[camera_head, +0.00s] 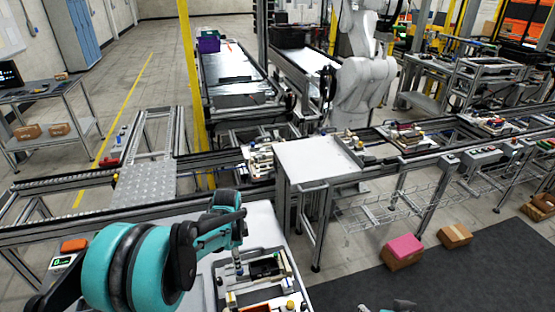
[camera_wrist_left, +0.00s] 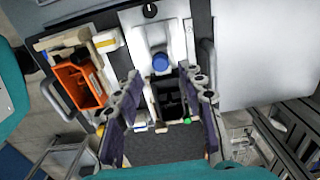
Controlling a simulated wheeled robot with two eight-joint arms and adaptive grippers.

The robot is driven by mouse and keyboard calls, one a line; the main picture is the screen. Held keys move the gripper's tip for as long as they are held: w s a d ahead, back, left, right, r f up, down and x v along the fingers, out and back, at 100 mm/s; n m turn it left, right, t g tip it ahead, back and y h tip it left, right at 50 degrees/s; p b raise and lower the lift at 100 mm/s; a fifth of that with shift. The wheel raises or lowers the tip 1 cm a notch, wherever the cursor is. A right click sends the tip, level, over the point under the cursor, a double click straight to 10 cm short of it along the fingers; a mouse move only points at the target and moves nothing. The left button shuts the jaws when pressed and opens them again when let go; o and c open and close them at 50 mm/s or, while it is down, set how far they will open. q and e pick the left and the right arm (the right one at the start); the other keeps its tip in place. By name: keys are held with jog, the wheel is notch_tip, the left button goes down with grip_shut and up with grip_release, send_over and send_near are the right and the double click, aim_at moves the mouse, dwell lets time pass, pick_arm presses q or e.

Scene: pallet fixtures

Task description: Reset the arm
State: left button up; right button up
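My left arm is teal and black and comes in from the left in the head view. A blue knob (camera_wrist_left: 160,62) and a dark slot in the fixture show between and beyond the fingers.
An orange bin (camera_wrist_left: 78,86) lies left of the fingers in the wrist view. A white tabletop (camera_head: 318,158) and roller conveyors stand ahead. A pink-topped box (camera_head: 403,250) and a brown box (camera_head: 454,236) lie on the floor at right. Dark matting beside them is clear.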

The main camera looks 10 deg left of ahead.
pick_arm(q)
jog(key=s+d+r+n+t+b, duration=0.3)
jog(key=s+r+n+b, duration=0.25)
jog(key=s, duration=0.25)
jog(key=s+d+f+n+t+b, duration=0.2)
jog(key=s+n+t+b, duration=0.2)
jog(key=s+n, duration=0.3)
jog(key=s, duration=0.3)
jog(key=shift+f+b, duration=0.35)
jog(key=shift+d, duration=0.15)
dwell(1.0)
